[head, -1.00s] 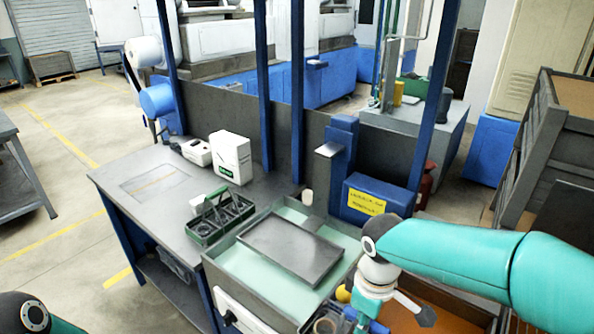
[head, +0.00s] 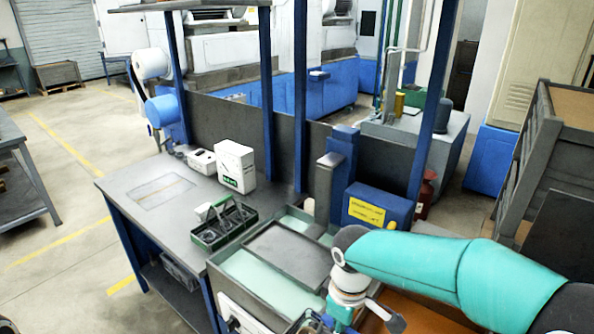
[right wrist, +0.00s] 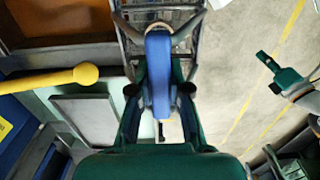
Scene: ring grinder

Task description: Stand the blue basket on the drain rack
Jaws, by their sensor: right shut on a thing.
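My right gripper (right wrist: 158,100) is shut on the blue handle (right wrist: 158,65) of the wire basket (right wrist: 180,22); its grey wire mesh shows at the top of the right wrist view. In the head view this gripper is cut off at the bottom edge. A grey rimmed tray (head: 288,256), which seems to be the drain rack, lies over the pale green tank (head: 240,270). It also shows in the right wrist view (right wrist: 88,116), left of the gripper and apart from the basket. What seems to be my left gripper (right wrist: 270,72) is at the right edge there, empty, its dark fingertips apart.
A green caddy (head: 223,222) stands on the bench (head: 120,187) left of the tank, with a white box (head: 235,166) behind it. A blue housing (head: 377,206) stands behind the tank. A yellow knob (right wrist: 85,73) on a bar sticks out close left of my right gripper.

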